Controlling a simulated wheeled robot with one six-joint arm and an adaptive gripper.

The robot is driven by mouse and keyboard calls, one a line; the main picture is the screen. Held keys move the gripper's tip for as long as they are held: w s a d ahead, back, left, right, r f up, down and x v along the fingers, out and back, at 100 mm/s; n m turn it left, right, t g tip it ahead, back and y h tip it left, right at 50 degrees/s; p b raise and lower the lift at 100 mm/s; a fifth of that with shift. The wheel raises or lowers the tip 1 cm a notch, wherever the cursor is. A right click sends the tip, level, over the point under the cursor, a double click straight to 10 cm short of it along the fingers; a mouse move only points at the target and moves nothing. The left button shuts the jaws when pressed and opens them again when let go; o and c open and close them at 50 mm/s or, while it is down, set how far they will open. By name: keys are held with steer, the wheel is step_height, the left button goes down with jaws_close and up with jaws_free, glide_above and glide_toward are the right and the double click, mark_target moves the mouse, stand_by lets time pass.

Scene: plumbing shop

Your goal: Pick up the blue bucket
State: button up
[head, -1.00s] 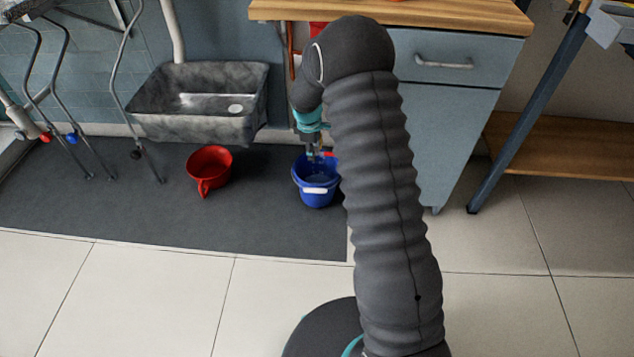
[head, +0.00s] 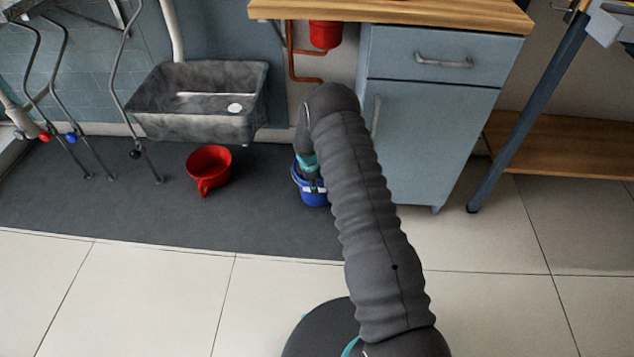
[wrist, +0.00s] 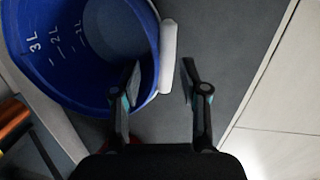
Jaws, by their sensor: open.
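The blue bucket (head: 311,198) stands on the dark grey mat, partly hidden by my arm in the head view. In the wrist view the bucket (wrist: 75,80) fills the upper left, with white litre marks on its inner wall. Its white handle grip (wrist: 168,52) lies along the right side of the rim. My gripper (wrist: 160,66) is open at the rim. Its left finger appears over the bucket's inner side and its right finger outside, with the white grip between them. I cannot tell whether the fingers touch it.
A red bucket (head: 209,168) stands on the mat (head: 240,220) to the left. A grey stone sink (head: 190,125) is on the wall behind. A blue cabinet (head: 430,140) stands close on the right under a wooden worktop (head: 440,14). Tiled floor in front is clear.

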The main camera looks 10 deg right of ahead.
glide_above(319, 199)
steer(key=shift+s+a+f, duration=0.15)
steer(key=shift+f, duration=0.85)
steer(key=shift+s+a+f, duration=0.1)
steer(key=shift+f, duration=0.9)
steer(key=shift+s+a+f, duration=0.15)
steer(key=shift+f, duration=0.85)
jaws_close()
steer(key=shift+w+r, duration=0.1)
